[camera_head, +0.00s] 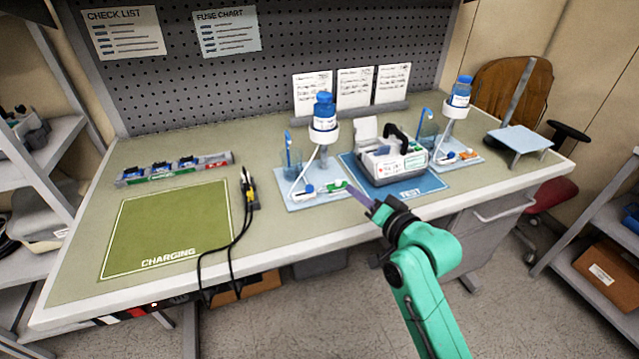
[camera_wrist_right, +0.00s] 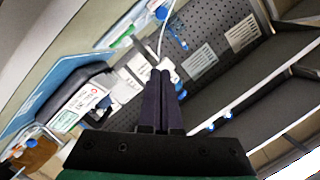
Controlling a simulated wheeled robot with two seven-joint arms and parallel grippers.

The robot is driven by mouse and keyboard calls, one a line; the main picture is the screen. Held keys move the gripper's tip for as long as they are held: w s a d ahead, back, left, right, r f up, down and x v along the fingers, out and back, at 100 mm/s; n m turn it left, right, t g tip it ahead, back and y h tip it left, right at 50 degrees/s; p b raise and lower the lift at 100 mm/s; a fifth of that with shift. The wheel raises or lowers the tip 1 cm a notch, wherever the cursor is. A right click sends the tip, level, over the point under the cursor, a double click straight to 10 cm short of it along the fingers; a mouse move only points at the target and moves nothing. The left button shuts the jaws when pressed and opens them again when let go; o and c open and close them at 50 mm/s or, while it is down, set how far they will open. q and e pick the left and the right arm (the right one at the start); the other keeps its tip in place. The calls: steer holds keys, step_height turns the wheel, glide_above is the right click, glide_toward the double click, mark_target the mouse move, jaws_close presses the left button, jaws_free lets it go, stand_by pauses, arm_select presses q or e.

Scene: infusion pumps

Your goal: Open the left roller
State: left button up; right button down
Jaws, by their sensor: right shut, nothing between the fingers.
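The left stand (camera_head: 300,203) has a light blue base and holds a blue-capped bottle (camera_head: 324,106) in a white ring. A white tube runs down to a small white-and-blue part (camera_head: 304,190) on the base. Beside it lies a white-and-green part (camera_head: 334,185); I cannot tell which is the roller or how it is set. My right gripper (camera_head: 360,196) is just right of the green part, apparently apart from it, fingers pointing left. Its fingers are shut and empty, as the right wrist view (camera_wrist_right: 162,80) also shows. My left gripper is out of view.
The white-and-grey pump (camera_head: 388,163) stands on the blue TEST mat (camera_head: 422,189), close behind my right gripper. A similar right stand (camera_head: 468,157) is beyond it. Black cables (camera_head: 233,245) hang over the front edge. The green CHARGING mat (camera_head: 165,225) is clear.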

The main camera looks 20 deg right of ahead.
mark_target(309, 189)
steer(key=p+x, duration=0.1)
steer(key=x, duration=0.6)
steer(key=shift+w, duration=0.2)
steer(key=x, duration=0.3)
steer(key=shift+w+a+f+p, duration=0.15)
steer(key=shift+w+a+p, duration=0.1)
steer(key=shift+p, duration=0.15)
steer(key=shift+s+a+f+p, duration=0.15)
steer(key=shift+a+f+p, duration=0.15)
steer(key=shift+a+f, duration=0.75)
steer(key=shift+s+a+f, duration=0.15)
steer(key=shift+a+f, duration=0.1)
steer(key=shift+f, duration=0.1)
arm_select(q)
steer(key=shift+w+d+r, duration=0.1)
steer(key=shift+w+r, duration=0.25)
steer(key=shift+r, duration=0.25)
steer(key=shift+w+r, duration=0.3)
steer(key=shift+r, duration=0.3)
arm_select(e)
steer(key=shift+f, duration=0.1)
